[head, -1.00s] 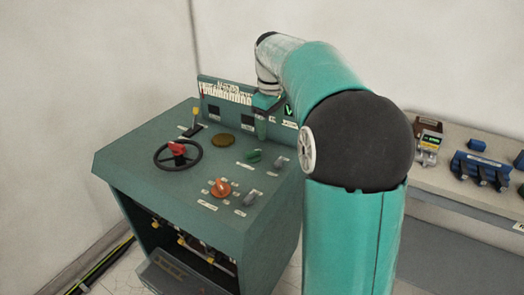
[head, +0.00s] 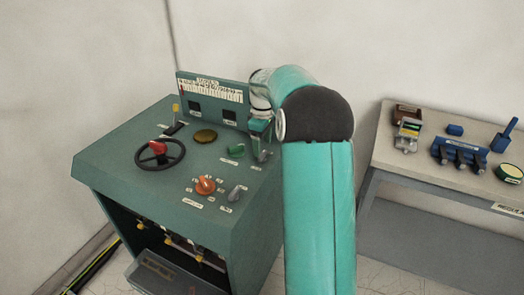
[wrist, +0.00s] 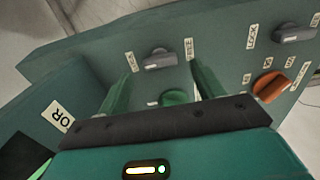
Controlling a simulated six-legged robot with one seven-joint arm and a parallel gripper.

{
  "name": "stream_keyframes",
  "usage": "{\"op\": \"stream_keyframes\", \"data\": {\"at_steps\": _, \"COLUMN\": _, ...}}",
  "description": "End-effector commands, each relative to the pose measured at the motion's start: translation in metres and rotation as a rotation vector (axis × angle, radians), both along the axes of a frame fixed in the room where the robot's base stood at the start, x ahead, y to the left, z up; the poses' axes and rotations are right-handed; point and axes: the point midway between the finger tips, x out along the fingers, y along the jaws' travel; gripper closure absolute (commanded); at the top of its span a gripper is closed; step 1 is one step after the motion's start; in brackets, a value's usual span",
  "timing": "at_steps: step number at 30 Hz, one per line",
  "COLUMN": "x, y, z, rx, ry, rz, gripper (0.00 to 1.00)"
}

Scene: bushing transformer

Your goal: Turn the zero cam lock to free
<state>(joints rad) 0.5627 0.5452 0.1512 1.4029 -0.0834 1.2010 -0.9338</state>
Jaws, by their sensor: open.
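In the wrist view a grey knob (wrist: 158,60) sits between a LOCK label (wrist: 130,62) at its left and a FREE label (wrist: 188,48) at its right. A second grey knob (wrist: 293,35) stands at the upper right, with its own LOCK label. I cannot read which one is the zero cam lock. My gripper (wrist: 161,74) is open, its two green fingers either side of the first knob's line, with no visible grip on it. In the head view my gripper (head: 259,142) is over the console's right side, partly hiding that knob. The other grey knob (head: 237,194) is nearer the front.
A green knob (wrist: 177,97) lies between the fingers, partly hidden by my gripper. An orange knob (wrist: 270,87) is to the right. The console (head: 120,170) also carries a black handwheel (head: 160,155). A side table (head: 385,150) with tools stands at the right.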

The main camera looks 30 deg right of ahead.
Motion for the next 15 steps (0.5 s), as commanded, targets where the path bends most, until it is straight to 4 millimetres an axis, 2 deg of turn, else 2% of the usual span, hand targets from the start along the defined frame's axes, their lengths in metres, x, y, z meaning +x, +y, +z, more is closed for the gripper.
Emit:
{"op": "stream_keyframes", "data": {"at_steps": 3, "x": 0.000, "y": 0.000, "z": -0.020, "rx": 0.000, "ry": 0.001, "rz": 0.001, "gripper": 0.33}}
{"op": "stream_keyframes", "data": {"at_steps": 6, "x": 0.001, "y": 0.001, "z": -0.030, "rx": 0.000, "ry": 0.001, "rz": 0.001, "gripper": 0.33}}
{"op": "stream_keyframes", "data": {"at_steps": 15, "x": 0.002, "y": 0.000, "z": -0.037, "rx": -0.001, "ry": -0.002, "rz": 0.001, "gripper": 0.33}}
